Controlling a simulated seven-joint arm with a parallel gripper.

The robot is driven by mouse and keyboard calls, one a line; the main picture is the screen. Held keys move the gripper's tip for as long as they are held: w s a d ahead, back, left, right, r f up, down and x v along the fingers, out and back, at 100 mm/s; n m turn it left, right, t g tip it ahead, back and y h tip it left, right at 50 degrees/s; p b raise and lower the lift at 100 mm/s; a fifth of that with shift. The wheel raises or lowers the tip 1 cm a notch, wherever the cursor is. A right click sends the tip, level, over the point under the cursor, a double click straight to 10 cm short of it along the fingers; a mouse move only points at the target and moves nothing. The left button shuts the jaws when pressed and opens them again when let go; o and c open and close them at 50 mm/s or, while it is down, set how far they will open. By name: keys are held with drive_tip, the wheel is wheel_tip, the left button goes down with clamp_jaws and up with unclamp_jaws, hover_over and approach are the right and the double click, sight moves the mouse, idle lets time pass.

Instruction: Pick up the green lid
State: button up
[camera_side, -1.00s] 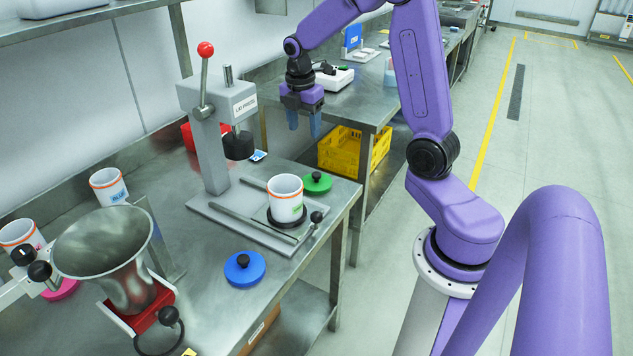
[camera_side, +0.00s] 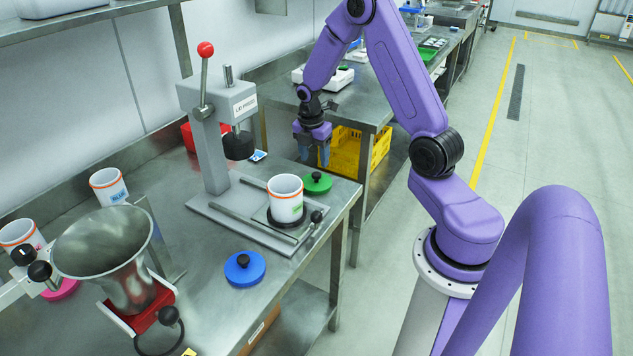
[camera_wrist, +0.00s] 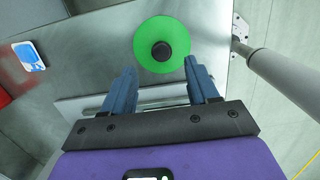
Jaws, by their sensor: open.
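The green lid (camera_side: 324,183) with a black knob lies flat on the steel table, behind and right of the white cup on the press. In the wrist view the green lid (camera_wrist: 148,34) shows whole, just beyond my fingertips. My gripper (camera_side: 314,163) is open and empty, pointing down a little above the lid. In the wrist view the two blue fingers of my gripper (camera_wrist: 160,68) stand apart, with the black knob between their lines but farther out. The fingers do not appear to touch the lid.
The lid press (camera_side: 215,135) stands left of the lid, with a white cup (camera_side: 284,203) on its base. A blue lid (camera_side: 244,274) lies in front. A metal funnel (camera_side: 108,255) is at front left. The table edge is close to the green lid's right.

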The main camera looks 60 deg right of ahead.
sight(316, 174)
drive_tip(key=shift+s+d+f, duration=0.1)
drive_tip(key=shift+d+f, duration=0.1)
drive_tip(key=shift+f, duration=1.25)
drive_tip(key=shift+d+f, duration=0.15)
drive_tip(key=shift+f, duration=1.25)
drive_tip(key=c, duration=1.1)
